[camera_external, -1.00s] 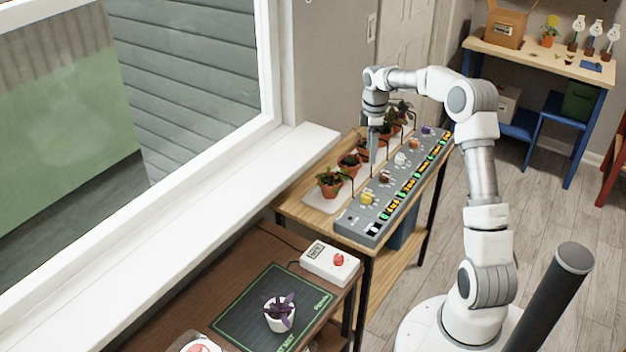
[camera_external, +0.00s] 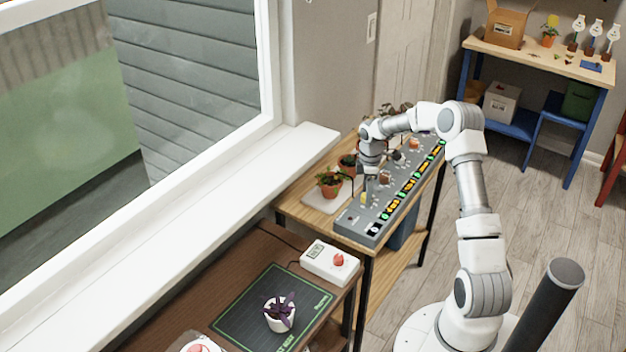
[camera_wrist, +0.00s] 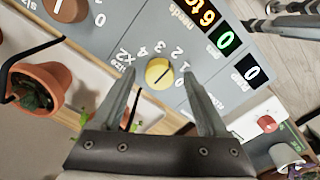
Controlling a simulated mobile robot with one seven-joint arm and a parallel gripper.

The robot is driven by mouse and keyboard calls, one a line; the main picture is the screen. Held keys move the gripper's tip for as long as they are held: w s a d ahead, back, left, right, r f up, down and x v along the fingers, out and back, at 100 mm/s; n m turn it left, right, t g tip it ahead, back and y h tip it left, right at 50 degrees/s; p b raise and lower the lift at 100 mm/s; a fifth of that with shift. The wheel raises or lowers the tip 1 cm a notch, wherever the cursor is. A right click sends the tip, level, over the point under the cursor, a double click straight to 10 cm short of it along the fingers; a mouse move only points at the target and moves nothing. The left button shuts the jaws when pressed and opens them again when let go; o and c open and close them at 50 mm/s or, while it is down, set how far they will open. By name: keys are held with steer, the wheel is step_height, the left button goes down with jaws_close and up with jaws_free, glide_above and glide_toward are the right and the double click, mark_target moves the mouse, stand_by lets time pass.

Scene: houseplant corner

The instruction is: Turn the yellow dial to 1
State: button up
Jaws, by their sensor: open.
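The yellow dial (camera_wrist: 158,73) is a round knob on a grey control panel (camera_wrist: 205,65), with small white numbers around it. A dark line crosses its face from lower left to upper right; I cannot tell which number it marks. In the wrist view my gripper (camera_wrist: 159,77) is open, with one fingertip on each side of the dial; I cannot tell whether they touch it. In the external view my gripper (camera_external: 365,190) points down at the near end of the panel (camera_external: 358,226), and the dial (camera_external: 364,198) is partly hidden there.
Potted plants (camera_external: 330,183) stand on a white tray (camera_external: 318,203) left of the panel. Another knob, brown (camera_wrist: 68,8), sits farther along the panel. A white box with a red button (camera_external: 330,263) and a purple plant (camera_external: 280,313) are on the lower brown table in front.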

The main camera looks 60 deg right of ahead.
steer(key=shift+f, duration=0.1)
jaws_close()
stand_by(0.4)
steer(key=shift+m, duration=0.3)
steer(key=m+p, duration=0.1)
steer(key=m, duration=0.1)
steer(key=shift+m, duration=0.3)
steer(key=shift+m+p, duration=0.4)
steer(key=shift+m, duration=1.9)
